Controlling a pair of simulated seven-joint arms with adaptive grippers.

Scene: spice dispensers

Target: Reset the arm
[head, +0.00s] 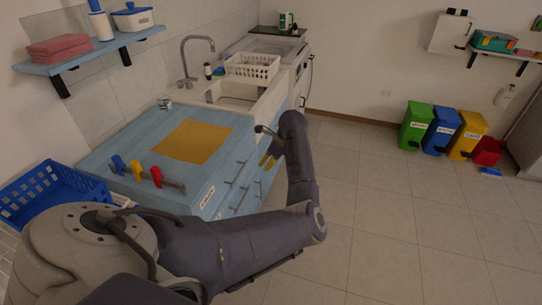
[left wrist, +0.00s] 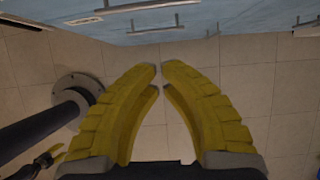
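My left arm reaches across the front of the head view. Its gripper (head: 268,160) hangs beside the drawer fronts of the blue cabinet (head: 228,172), partly hidden by my own arm. In the left wrist view the yellow fingers of this gripper (left wrist: 160,74) curve together until their tips almost meet, with nothing held between them. A small yellow and black part at the lower left, which looks like my right gripper (left wrist: 48,158), is too small and dark to read. My right arm does not show in the head view.
A blue crate (head: 45,192) is at the left. A white basket (head: 252,66) stands by the sink. Colored bins (head: 441,131) line the far wall. The tiled floor (head: 400,220) is clear.

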